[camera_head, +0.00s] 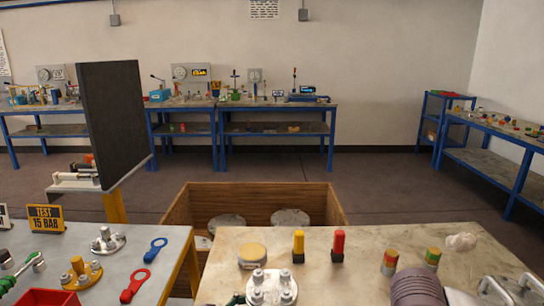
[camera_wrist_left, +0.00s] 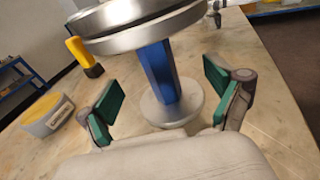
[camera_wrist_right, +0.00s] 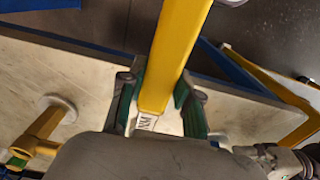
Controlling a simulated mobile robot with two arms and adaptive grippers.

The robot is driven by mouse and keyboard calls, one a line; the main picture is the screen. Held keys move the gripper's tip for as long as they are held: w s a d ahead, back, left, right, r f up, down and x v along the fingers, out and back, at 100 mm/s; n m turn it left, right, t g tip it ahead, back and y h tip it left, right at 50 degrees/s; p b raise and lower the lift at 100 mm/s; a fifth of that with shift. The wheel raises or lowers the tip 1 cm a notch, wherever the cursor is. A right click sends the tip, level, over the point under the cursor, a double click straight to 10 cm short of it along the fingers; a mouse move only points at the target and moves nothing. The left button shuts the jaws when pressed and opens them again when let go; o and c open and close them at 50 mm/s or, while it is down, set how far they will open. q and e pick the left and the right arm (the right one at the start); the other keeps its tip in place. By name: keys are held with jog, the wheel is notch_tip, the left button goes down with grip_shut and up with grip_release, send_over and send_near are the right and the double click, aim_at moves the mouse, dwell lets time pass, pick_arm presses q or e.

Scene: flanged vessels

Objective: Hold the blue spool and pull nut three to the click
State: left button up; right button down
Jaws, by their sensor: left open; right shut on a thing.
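The blue spool (camera_wrist_left: 160,72) stands upright on a round metal foot, under a wide metal flange (camera_wrist_left: 140,22), in the left wrist view. A bolted flange top (camera_head: 272,288) shows at the bottom of the head view. My left gripper (camera_wrist_left: 168,95) is open, with its green pads on either side of the spool, apart from it as far as I can see. My right gripper (camera_wrist_right: 162,100) is shut on a yellow bar-shaped tool (camera_wrist_right: 182,45) with an "NM" label. Nut three cannot be singled out, and the tool's working end is out of view.
A yellow-topped tin (camera_head: 252,258), a yellow-topped marker (camera_head: 298,247) and a red-topped one (camera_head: 338,245) stand behind the flange. A wooden crate (camera_head: 260,196) stands beyond the table.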

pick_arm(q)
jog(key=shift+b+x, duration=0.3)
jog(key=shift+x, duration=0.85)
jog(key=c, duration=1.6)
